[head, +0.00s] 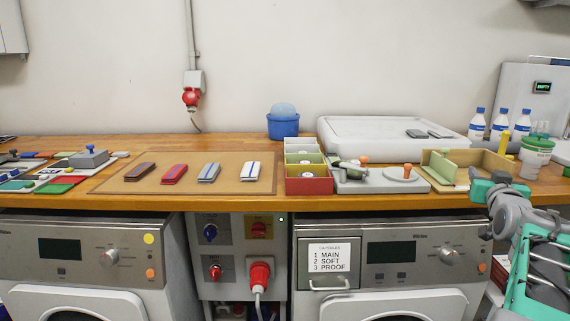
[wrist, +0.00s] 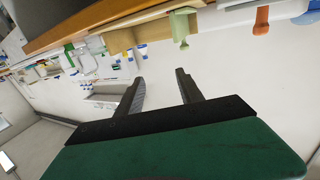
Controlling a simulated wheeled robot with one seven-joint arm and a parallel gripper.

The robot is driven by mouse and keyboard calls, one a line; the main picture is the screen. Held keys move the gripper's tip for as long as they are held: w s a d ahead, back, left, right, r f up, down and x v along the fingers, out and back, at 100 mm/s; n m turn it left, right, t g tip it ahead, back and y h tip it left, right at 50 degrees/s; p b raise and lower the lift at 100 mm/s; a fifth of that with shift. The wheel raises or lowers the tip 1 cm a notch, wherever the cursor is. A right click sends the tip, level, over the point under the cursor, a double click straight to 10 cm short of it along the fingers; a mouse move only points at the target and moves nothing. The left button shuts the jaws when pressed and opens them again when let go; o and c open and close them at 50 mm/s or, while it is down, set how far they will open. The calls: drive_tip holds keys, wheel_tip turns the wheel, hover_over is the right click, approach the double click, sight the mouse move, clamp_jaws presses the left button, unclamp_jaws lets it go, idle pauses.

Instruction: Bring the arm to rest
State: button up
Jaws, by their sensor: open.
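My arm shows at the right edge in the head view, grey and green, bent in front of the right washing machine. My gripper (wrist: 160,88) shows in the wrist view with its two dark fingers apart and nothing between them. Beyond the fingers the wrist view shows pale wall. In the head view I cannot clearly make out the fingers. The wooden worktop (head: 250,203) runs across the head view and shows tilted at the top of the wrist view.
On the worktop stand a brown mat (head: 130,187) with several folded items, a divided box (head: 309,186), a wooden tray (head: 441,185), a white lidded cup (head: 535,158) and several bottles (head: 499,127). The cup is near my arm. Washing machines (head: 88,258) stand below.

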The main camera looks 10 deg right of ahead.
drive_tip(key=a+n+g+y+p, duration=0.5)
drive_tip(key=a+p, duration=0.9)
drive_tip(key=a, duration=1.1)
drive_tip(key=s+a+f+g+y+p, duration=0.2)
drive_tip(key=s+a+p, duration=0.4)
drive_tip(key=s+a, duration=0.3)
drive_tip(key=s+a+f+n+g+y+p, duration=0.1)
drive_tip(key=s+a+g+p, duration=0.4)
drive_tip(key=s+a, duration=0.5)
drive_tip(key=s+f+y+p, duration=0.1)
drive_tip(key=s, duration=0.2)
drive_tip(key=shift+a+f, duration=0.15)
drive_tip(key=shift+a, duration=0.1)
